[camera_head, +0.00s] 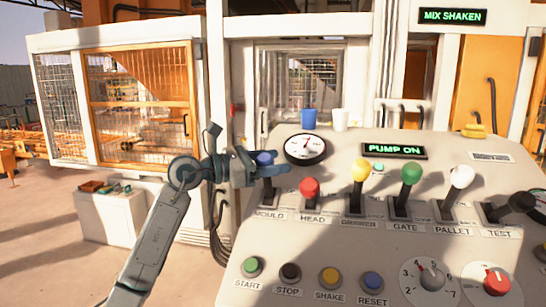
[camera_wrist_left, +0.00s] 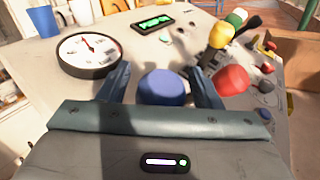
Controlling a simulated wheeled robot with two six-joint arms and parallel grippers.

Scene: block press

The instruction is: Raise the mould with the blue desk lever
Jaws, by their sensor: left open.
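The blue desk lever (camera_head: 266,158) stands above the MOULD label at the left end of the lever row. Its round blue knob (camera_wrist_left: 162,86) shows between my left gripper's fingers in the left wrist view. My left gripper (camera_head: 278,168) is open, with one finger on each side of the knob. I see a small gap between knob and fingers, and cannot tell if either touches. In the head view the gripper partly covers the knob. The mould itself cannot be made out. My right gripper is not in view.
The red HEAD lever (camera_head: 309,188) stands close to the right of my left gripper. A round gauge (camera_head: 305,149) is just behind. Yellow (camera_head: 360,172), green (camera_head: 411,173) and white (camera_head: 461,177) levers follow rightward. Buttons and dials line the desk front. The display (camera_head: 394,150) reads PUMP ON.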

